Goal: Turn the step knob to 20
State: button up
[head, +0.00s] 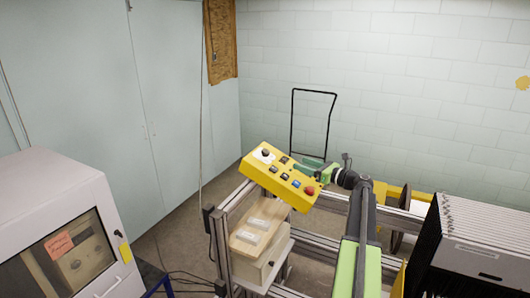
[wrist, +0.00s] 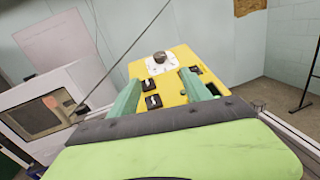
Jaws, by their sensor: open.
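The yellow control panel (head: 280,176) is tilted on the frame in the middle of the head view. The step knob appears to be the dark round knob (head: 265,152) on a white plate at the panel's far left end. In the wrist view the knob (wrist: 160,57) stands up at the far end of the panel, on its white dial (wrist: 160,65). The dial's numbers are too small to read. My gripper (head: 318,172) is at the panel's right end in the head view. Its two green fingers (wrist: 158,86) are apart and empty, short of the knob.
Several dark switches, a blue button (head: 296,183) and a red button (head: 310,190) sit on the panel. A white machine (head: 60,225) is at left. A black-framed cart (head: 313,125) stands by the back wall. Dark plates (head: 475,240) are at right.

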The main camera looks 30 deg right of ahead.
aim_at(268, 153)
jog(key=x, duration=1.7)
jog(key=shift+w, duration=0.15)
jog(key=shift+c, duration=0.2)
jog(key=shift+a, duration=0.1)
grip_shut()
